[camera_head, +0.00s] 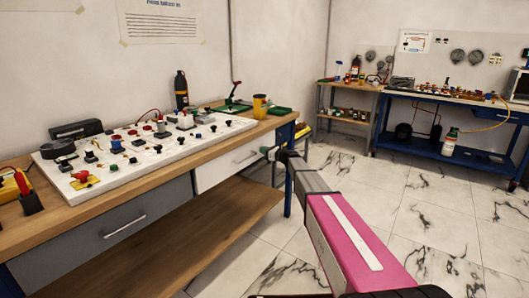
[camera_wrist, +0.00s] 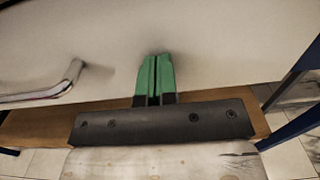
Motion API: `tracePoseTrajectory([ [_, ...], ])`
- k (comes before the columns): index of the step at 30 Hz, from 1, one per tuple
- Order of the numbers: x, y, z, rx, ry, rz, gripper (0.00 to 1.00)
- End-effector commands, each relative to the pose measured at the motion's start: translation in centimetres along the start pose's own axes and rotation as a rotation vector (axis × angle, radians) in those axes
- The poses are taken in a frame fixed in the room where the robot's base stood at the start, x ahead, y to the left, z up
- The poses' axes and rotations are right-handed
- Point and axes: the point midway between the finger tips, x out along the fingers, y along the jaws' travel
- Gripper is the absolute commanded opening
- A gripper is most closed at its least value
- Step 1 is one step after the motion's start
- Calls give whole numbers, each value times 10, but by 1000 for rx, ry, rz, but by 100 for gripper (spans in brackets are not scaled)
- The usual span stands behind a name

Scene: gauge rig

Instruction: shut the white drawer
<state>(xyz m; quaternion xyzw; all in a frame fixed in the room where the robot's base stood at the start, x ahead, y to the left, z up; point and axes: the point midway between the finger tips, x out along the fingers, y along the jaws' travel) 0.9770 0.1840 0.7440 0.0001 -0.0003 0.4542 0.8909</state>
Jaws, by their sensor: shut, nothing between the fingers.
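The white drawer (camera_head: 222,168) is under the workbench top, to the right of a grey drawer. Its front looks about level with the grey one; I cannot tell whether a small gap is left. Its pale front (camera_wrist: 200,40) fills the upper wrist view, with a metal bar handle (camera_wrist: 50,90) at the left. My gripper (camera_head: 266,151) is at the right part of the drawer front, right of the handle. Its green fingers (camera_wrist: 154,62) are together, empty, and point at the front; whether they touch it is unclear.
The wooden workbench (camera_head: 150,212) carries a white board (camera_head: 145,150) with several knobs, and a yellow cup (camera_head: 260,106) near its right end. The grey drawer (camera_head: 110,220) looks shut. A blue bench leg (camera_wrist: 295,100) is to the right of my gripper. Tiled floor (camera_head: 385,190) is clear on the right.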

Motion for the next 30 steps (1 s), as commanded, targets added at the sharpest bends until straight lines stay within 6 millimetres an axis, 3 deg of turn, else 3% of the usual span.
tracePoseTrajectory([
  [16, -105, 6, 0, 0, 1, -3, 0],
  [25, -132, 8, -1, -7, 6, 1, 0],
  [30, -144, 37, -18, -133, 91, 45, 0],
])
